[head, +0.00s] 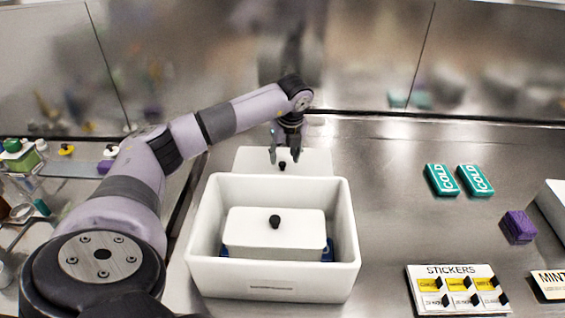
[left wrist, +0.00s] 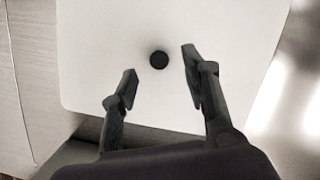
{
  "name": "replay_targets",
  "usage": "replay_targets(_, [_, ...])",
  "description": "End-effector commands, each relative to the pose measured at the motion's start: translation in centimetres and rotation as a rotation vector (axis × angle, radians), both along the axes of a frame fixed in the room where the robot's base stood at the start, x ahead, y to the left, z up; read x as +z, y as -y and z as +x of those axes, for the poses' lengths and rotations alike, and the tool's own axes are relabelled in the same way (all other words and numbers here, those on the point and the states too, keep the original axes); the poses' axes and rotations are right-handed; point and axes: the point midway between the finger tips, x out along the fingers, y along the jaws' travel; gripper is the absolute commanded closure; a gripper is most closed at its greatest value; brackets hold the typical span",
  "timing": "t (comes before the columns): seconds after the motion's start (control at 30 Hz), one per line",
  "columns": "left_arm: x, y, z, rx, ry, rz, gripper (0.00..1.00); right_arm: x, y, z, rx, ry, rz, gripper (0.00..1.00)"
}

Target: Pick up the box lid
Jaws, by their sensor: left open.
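The white box lid (head: 310,161) lies flat on the steel counter behind the open white box (head: 273,283). It has a small black knob (head: 282,166). My left gripper (head: 287,158) is above the lid, pointing down at the knob. In the left wrist view the lid (left wrist: 110,40) fills most of the picture, and the black knob (left wrist: 159,60) lies between and a little beyond the open fingertips of my left gripper (left wrist: 160,68). The fingers appear apart from the knob. My right gripper is not in view.
Inside the box sits a smaller white block (head: 300,228) with a black knob, with blue pieces beside it. Two teal COLD packs (head: 442,180), a purple block (head: 518,227) and a STICKERS holder (head: 457,290) are at right. The counter between is clear.

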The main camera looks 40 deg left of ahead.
Motion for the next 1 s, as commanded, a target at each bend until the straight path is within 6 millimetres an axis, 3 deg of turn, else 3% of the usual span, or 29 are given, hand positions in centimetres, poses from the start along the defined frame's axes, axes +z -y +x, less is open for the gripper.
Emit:
replay_targets(0.2, [-2.8, -0.8, 0.3, 0.001, -0.003, 0.000, 0.57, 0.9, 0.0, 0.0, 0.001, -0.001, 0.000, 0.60])
replay_targets(0.5, [-3.3, -0.9, 0.4, -0.001, 0.000, 0.000, 0.58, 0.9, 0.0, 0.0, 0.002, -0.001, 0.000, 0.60])
replay_targets(1.0, [-3.3, -0.9, 0.4, 0.000, 0.000, 0.000, 0.92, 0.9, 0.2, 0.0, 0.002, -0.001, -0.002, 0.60])
